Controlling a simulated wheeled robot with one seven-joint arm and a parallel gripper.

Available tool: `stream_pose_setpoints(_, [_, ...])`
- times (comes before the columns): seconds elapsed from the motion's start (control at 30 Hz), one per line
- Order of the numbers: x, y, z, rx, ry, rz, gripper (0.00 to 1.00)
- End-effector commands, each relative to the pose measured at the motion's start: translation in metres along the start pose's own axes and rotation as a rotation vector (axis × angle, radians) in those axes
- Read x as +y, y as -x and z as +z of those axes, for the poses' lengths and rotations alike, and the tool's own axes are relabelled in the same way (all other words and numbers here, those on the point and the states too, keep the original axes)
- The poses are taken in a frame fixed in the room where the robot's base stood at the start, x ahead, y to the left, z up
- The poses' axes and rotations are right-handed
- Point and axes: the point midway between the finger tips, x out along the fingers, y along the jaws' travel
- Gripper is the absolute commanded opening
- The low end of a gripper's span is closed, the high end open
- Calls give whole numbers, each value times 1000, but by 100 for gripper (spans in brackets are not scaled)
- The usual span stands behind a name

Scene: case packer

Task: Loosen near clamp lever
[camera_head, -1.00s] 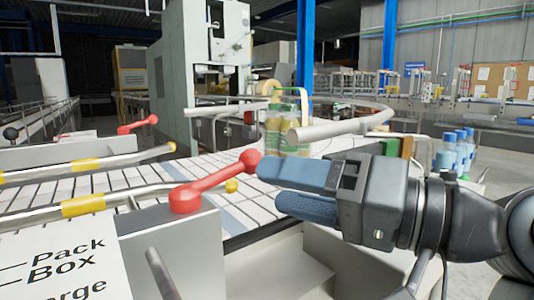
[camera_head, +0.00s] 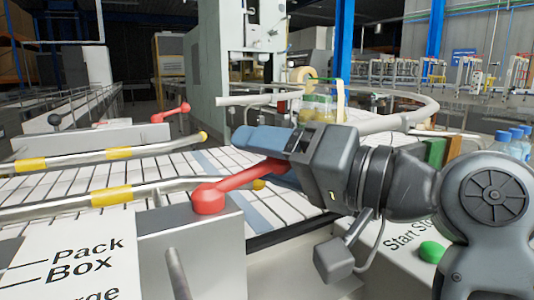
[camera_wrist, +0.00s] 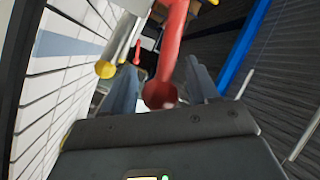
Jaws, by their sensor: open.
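The near clamp lever (camera_head: 230,184) is a red handle on a pivot at the top of a grey block. Its arm slopes up to the right, and its far end is hidden behind my gripper (camera_head: 262,152) in the head view. In the wrist view, the lever (camera_wrist: 172,50) ends in a red ball between the two blue-grey fingers of my gripper (camera_wrist: 160,88). The fingers stand apart on either side of it, so the gripper is open around the lever's end. I cannot tell whether either finger touches it.
Yellow-banded guide rails (camera_head: 70,204) run beside the white slatted conveyor (camera_head: 60,185). A far red lever (camera_head: 172,112) stands on another block behind. A "Pack Box" sign (camera_head: 75,270) is at front left. A green start button (camera_head: 431,252) sits on a panel at right.

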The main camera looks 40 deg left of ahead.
Motion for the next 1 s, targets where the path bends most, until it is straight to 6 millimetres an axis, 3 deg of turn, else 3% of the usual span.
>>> stream_pose_setpoints(0.2, [0,0,0,0,0,0,57])
stream_pose_setpoints(0.8, [0,0,0,0,0,1,0])
stream_pose_setpoints(1.0, [1,0,0,0,0,1,0])
